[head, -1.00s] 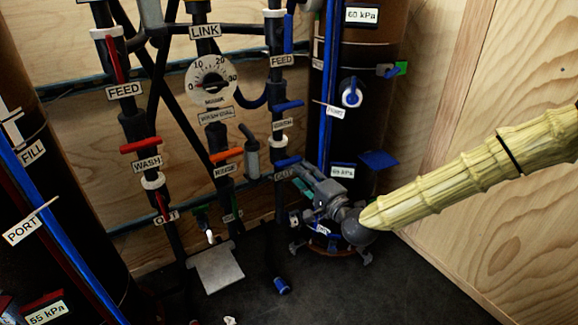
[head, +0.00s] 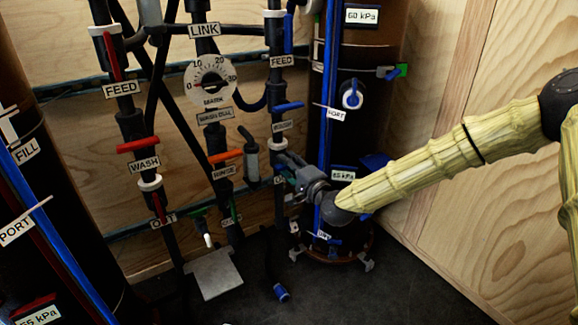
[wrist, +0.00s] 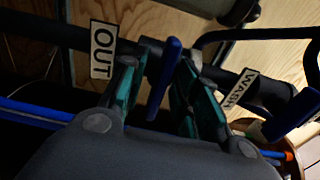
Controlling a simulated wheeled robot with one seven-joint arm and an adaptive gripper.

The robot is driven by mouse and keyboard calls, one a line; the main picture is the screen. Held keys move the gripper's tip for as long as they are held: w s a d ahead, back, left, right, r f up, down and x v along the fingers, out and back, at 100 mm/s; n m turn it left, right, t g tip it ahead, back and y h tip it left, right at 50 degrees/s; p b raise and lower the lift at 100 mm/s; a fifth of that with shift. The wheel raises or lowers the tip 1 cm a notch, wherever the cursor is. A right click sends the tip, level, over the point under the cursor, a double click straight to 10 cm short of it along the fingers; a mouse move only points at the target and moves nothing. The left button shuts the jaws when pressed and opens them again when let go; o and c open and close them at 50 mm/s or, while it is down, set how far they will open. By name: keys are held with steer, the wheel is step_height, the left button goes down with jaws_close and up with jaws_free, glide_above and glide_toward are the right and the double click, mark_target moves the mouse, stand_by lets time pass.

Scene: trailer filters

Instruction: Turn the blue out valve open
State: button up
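The blue out valve handle (wrist: 165,72) shows in the wrist view beside the OUT label (wrist: 103,52). It lies across its dark pipe. My gripper (wrist: 160,88) is open, with one teal-padded finger on each side of the handle. A gap shows between the handle and the right finger; contact on the left cannot be told. In the head view my gripper (head: 283,163) is at the lower part of the blue-side pipe and hides the out handle and most of its label.
The blue wash handle (head: 287,107) is above my gripper, and it also shows in the wrist view (wrist: 293,115). The orange rinse handle (head: 225,156) is to the left. A dark tank (head: 340,140) stands close on the right. A grey plate (head: 214,274) is low at left.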

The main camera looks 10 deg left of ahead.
jaws_close()
steer(key=shift+n, duration=0.3)
steer(key=shift+r+n+p, duration=0.15)
steer(key=shift+n+p, duration=0.75)
steer(key=shift+p, duration=0.1)
steer(key=n+p, duration=0.3)
steer(key=n, duration=0.1)
steer(key=n+p, duration=0.2)
steer(key=n, duration=0.4)
steer(key=shift+p, duration=0.3)
steer(key=n+p, duration=0.1)
steer(key=n, duration=0.4)
steer(key=shift+p, duration=0.4)
steer(key=shift+n, duration=0.4)
